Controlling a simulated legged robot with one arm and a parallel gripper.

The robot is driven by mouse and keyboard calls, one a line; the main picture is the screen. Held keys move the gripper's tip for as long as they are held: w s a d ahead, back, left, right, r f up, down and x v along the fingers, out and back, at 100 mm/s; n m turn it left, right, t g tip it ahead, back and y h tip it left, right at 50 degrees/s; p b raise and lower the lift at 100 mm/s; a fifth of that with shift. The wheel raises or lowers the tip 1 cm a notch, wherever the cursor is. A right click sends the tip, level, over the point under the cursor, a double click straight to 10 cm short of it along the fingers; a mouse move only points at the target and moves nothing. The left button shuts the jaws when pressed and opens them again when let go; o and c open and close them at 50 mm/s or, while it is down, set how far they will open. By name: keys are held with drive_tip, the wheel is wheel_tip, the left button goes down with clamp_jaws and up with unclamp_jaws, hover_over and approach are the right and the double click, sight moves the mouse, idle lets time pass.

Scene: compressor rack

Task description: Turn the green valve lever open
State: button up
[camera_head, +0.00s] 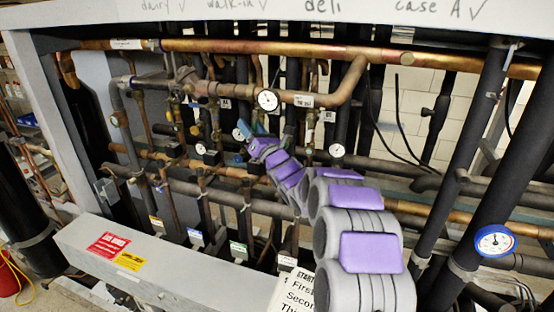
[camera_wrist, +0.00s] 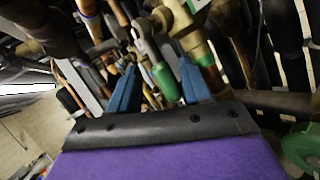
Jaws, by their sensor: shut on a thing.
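The green valve lever (camera_wrist: 165,82) shows in the wrist view as a grey metal arm with a green sleeve, running down between my blue fingers. My gripper (camera_wrist: 158,63) has one finger on each side of the lever and is shut on it; the exact contact is hard to see. A brass valve body (camera_wrist: 185,20) with a green part stands just beyond the fingertips. In the head view my gripper (camera_head: 243,130) reaches in among the pipes at the middle of the rack. The lever is too small and covered to make out there.
A copper pipe (camera_head: 320,52) crosses above my arm, with a round gauge (camera_head: 267,100) below it. Dark vertical pipes and a blue-rimmed gauge (camera_head: 494,241) stand at right. A grey beam (camera_head: 165,270) runs along the front. A green round part (camera_wrist: 301,150) shows at lower right.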

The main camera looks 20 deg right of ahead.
drive_tip(key=b+v, duration=0.3)
drive_tip(key=v, duration=1.2)
drive_tip(key=shift+s, duration=0.35)
drive_tip(key=shift+a, duration=0.2)
